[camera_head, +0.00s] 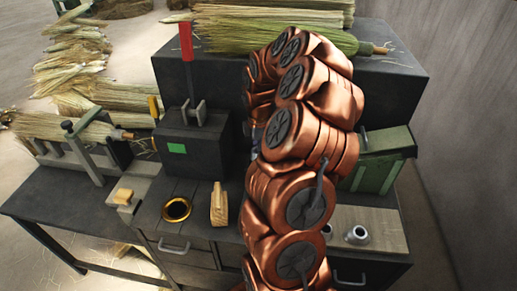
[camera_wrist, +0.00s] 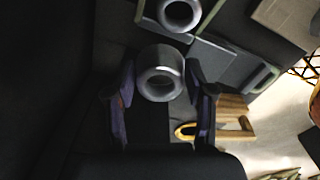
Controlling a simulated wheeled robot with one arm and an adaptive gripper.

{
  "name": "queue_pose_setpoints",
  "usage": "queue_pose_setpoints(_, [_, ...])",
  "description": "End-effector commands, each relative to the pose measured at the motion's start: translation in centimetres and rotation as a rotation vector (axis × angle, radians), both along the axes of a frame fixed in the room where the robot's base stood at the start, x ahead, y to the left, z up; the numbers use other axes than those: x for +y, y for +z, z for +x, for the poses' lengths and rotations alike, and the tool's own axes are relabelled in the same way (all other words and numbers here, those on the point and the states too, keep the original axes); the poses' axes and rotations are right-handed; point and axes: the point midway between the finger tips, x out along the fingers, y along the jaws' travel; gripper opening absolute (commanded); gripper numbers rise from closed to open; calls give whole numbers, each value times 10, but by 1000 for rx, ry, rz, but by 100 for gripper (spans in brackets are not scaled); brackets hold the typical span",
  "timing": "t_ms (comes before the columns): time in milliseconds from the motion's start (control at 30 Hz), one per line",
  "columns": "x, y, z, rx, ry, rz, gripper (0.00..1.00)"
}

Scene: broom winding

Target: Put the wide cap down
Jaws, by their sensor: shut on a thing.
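In the wrist view, the grey, ring-shaped wide cap (camera_wrist: 160,87) with a round opening sits between the two dark fingers of my gripper (camera_wrist: 160,80). My gripper is shut on it. A second grey ring-shaped cap (camera_wrist: 180,14) is apart from it at the top edge of the wrist view. In the head view, my copper-coloured arm hides my gripper and the held cap. A silver cap (camera_head: 356,236) stands on the light board at the right of the bench, with another small silver piece (camera_head: 327,230) partly behind my arm.
A brass ring (camera_head: 176,209) and a wooden block (camera_head: 219,205) lie on the bench (camera_head: 60,205) left of my arm. A dark box with a red-handled lever (camera_head: 186,42) stands behind them. A green metal box (camera_head: 378,165) is at the right. Straw bundles (camera_head: 225,35) lie at the back.

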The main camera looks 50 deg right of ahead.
Motion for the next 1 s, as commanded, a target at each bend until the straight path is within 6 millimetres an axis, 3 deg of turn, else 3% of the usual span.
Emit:
queue_pose_setpoints(900, [0, -18, 0, -3, -1, -1, 32])
queue_pose_setpoints(933, [0, -18, 1, -3, -1, -1, 56])
queue_pose_setpoints(1000, [0, -18, 0, -3, -1, -1, 63])
